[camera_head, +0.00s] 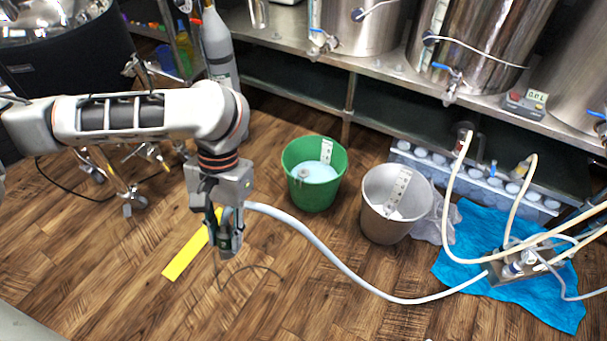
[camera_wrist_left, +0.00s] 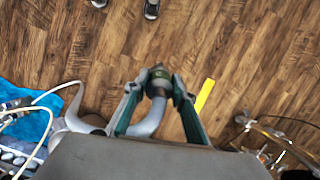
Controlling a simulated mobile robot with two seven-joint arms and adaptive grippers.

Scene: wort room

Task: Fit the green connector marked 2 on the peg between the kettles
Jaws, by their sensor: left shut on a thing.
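My left gripper (camera_head: 230,243) hangs over the wooden floor at left centre, fingers pointing down. It is shut on the connector (camera_head: 225,242), a dark green end piece on a thick pale grey hose (camera_head: 325,250). In the left wrist view the connector (camera_wrist_left: 158,80) sits between the fingertips (camera_wrist_left: 158,88), its open end facing away from the palm; a mark on it is too small to read. Steel kettles (camera_head: 365,28) (camera_head: 480,40) stand on a steel bench at the back. I cannot make out the peg between them. My right gripper is not in view.
A green bucket (camera_head: 315,195) and a grey bucket (camera_head: 385,225) stand before the bench (camera_head: 290,50). The hose runs right to a pump (camera_head: 520,267) on a blue cloth (camera_head: 545,305). A grey cylinder (camera_head: 217,50) stands behind my arm. Yellow tape (camera_head: 185,258) marks the floor.

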